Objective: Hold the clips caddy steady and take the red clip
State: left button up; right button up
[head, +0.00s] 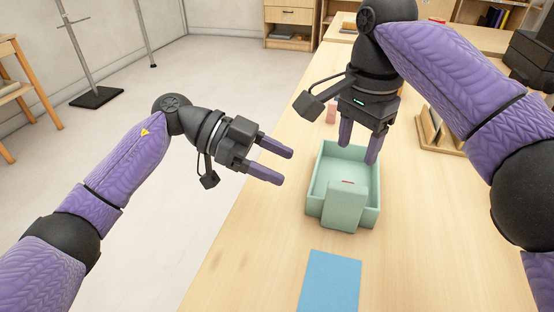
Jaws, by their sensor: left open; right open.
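A pale green open box (372,208) stands on the wooden table. A smaller pale green block-shaped container, which looks like the clips caddy (343,209), stands at its near side; I cannot tell whether it is inside the box or part of it. A thin red strip, perhaps the red clip (348,182), shows at the container's top; most of it is hidden. My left gripper (287,167) is open and empty, left of the box and apart from it. My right gripper (358,154) is open, fingers pointing down over the far part of the box, with nothing visible between them.
A blue mat (330,282) lies on the table in front of the box. A small pink object (332,113) stands behind the box. The table's left edge runs under my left gripper's side.

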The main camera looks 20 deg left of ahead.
aim_at(335, 192)
pick_arm(q)
jog(key=x, duration=1)
jog(key=shift+s+d, duration=0.25)
jog(key=shift+c, duration=1.2)
grip_shut()
dwell(0.4)
